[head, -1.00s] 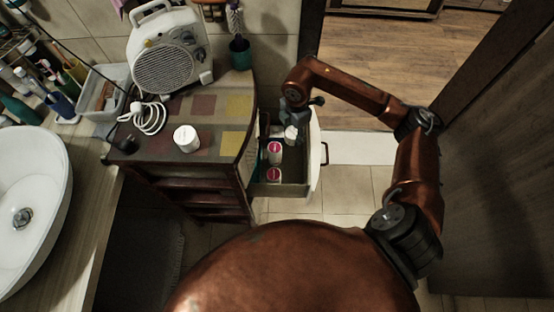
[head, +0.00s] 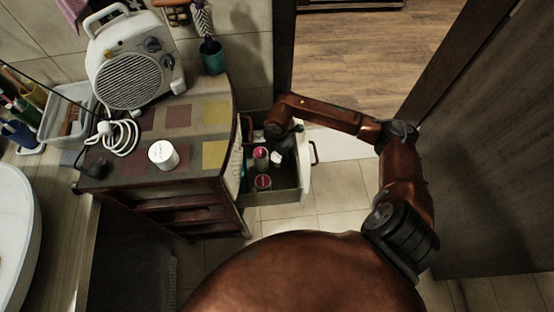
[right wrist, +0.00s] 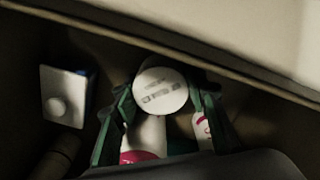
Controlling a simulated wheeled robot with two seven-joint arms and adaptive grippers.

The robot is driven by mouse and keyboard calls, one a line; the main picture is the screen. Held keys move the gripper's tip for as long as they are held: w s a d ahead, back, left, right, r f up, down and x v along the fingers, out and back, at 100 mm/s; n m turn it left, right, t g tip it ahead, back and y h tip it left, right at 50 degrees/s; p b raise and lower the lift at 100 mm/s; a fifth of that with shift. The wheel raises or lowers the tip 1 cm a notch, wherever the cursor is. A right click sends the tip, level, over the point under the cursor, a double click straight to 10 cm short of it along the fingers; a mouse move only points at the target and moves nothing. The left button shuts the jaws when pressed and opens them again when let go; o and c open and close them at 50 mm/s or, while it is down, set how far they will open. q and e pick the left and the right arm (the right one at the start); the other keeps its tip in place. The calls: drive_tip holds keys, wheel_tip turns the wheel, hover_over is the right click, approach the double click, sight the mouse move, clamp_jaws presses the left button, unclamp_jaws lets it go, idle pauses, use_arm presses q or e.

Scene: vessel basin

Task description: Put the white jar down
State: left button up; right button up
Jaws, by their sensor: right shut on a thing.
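A white jar (right wrist: 160,92) with a round lid and dark print sits between the two green-edged fingers of my right gripper (right wrist: 162,105) in the right wrist view. The gripper is shut on it. In the head view the gripper (head: 284,142) is at the open drawer (head: 275,197), and the white jar (head: 277,158) shows partly below it, at the drawer's inside. I cannot tell whether the jar touches the drawer floor. My left gripper is not in view.
Two pink-and-white containers (head: 261,157) (head: 263,182) stand in the drawer close to the jar. A white box-like item (right wrist: 65,97) lies left in the wrist view. Another white jar (head: 163,154), a fan heater (head: 133,63) and a coiled cable (head: 118,138) are on the cabinet top.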

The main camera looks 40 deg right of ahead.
sight(278, 156)
wheel_tip(278, 156, down, 2)
drive_tip(key=shift+f, duration=0.15)
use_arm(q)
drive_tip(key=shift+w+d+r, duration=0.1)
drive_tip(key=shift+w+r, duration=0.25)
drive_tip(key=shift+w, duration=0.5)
use_arm(e)
drive_tip(key=shift+f, duration=0.15)
drive_tip(key=o, duration=1.2)
drive_tip(key=shift+c, duration=0.2)
drive_tip(key=shift+r, duration=0.35)
wheel_tip(278, 156, up, 11)
drive_tip(key=p, duration=0.3)
drive_tip(key=shift+f, duration=0.2)
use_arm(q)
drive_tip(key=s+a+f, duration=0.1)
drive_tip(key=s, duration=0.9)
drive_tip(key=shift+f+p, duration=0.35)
use_arm(e)
drive_tip(key=shift+r, duration=0.5)
